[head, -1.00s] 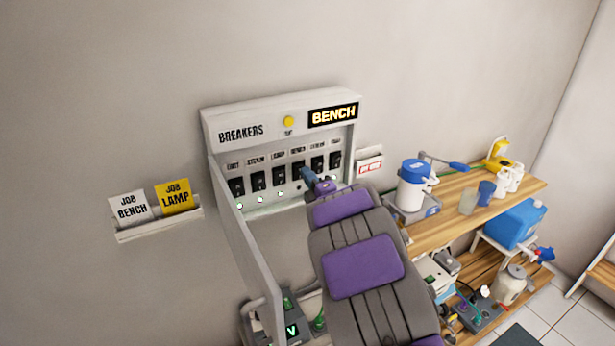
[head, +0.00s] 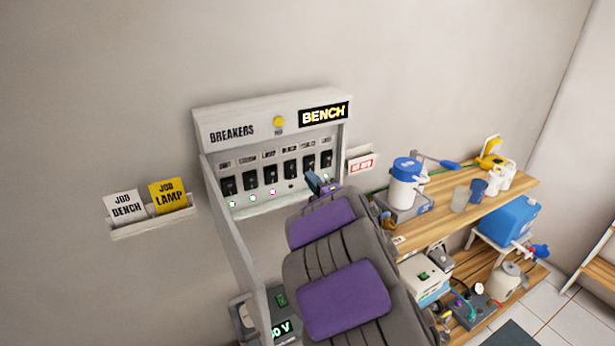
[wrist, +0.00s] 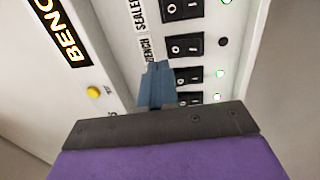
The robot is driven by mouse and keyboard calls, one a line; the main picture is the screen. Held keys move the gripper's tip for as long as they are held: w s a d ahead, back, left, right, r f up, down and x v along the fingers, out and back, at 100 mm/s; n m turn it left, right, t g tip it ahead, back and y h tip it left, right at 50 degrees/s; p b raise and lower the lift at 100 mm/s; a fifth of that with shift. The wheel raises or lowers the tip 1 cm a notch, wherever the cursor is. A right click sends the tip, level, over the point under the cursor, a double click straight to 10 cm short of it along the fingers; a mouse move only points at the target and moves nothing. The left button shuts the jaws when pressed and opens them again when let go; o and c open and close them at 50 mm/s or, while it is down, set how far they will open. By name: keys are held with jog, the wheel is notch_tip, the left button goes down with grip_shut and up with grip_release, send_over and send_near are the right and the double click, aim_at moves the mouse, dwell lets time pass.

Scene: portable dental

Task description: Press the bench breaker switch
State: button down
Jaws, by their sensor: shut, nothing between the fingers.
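The breaker panel (head: 240,145) on the wall has a row of black rocker switches. The bench switch (head: 290,170) is fourth from the left; the small lamp below it is dark, while lamps under the switches to its left are lit. In the wrist view the bench switch (wrist: 184,46) sits beside the BENCH label, with a dark lamp beside it. My gripper (head: 313,182) is shut and empty in front of the panel, right of and below the bench switch. In the wrist view its blue fingertips (wrist: 157,72) overlap the panel near the neighbouring switch. I cannot tell whether they touch it.
A lit BENCH sign (head: 323,114) and a yellow button (head: 279,122) are on the panel's top. A side wall (head: 233,240) runs down its left. Job cards (head: 168,196) stand in a holder at left. A wooden bench (head: 440,205) with bottles is at right.

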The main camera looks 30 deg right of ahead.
jog(key=s+r+b, duration=0.1)
jog(key=s+b, duration=0.2)
jog(key=s, duration=0.3)
jog(key=shift+r, duration=0.25)
jog(key=shift+s+a, duration=0.1)
jog(key=shift+a, duration=0.2)
